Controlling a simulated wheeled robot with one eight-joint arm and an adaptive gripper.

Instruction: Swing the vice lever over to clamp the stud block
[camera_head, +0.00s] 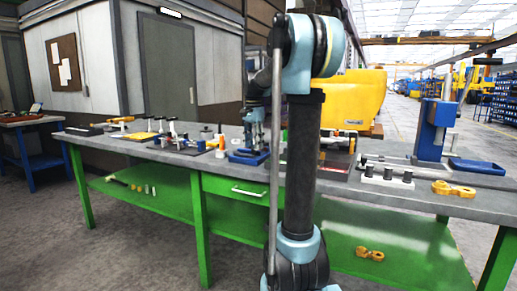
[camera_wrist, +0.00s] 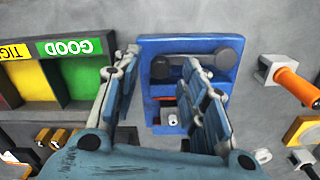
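The blue vice (camera_wrist: 190,43) is below my gripper in the wrist view. Its dark grey lever (camera_wrist: 230,57) lies across the upper part, with a round knob at the right and a rounded end at the left. A pale block with a round hole or stud (camera_wrist: 172,118), perhaps the stud block, sits lower between the fingers, partly hidden. My gripper (camera_wrist: 160,60) is open, its fingers apart over the vice. The right finger crosses in front of the lever; I cannot tell whether it touches. In the head view, the blue vice base (camera_head: 248,157) shows beside my arm.
A sorting tray with a green GOOD section (camera_wrist: 85,75) and a yellow section (camera_wrist: 28,80) lies left of the vice. An orange-handled tool (camera_wrist: 296,87) is at the right. A blue press (camera_head: 433,130) stands at the bench's right end. Grey benchtop (camera_wrist: 265,25) is bare behind.

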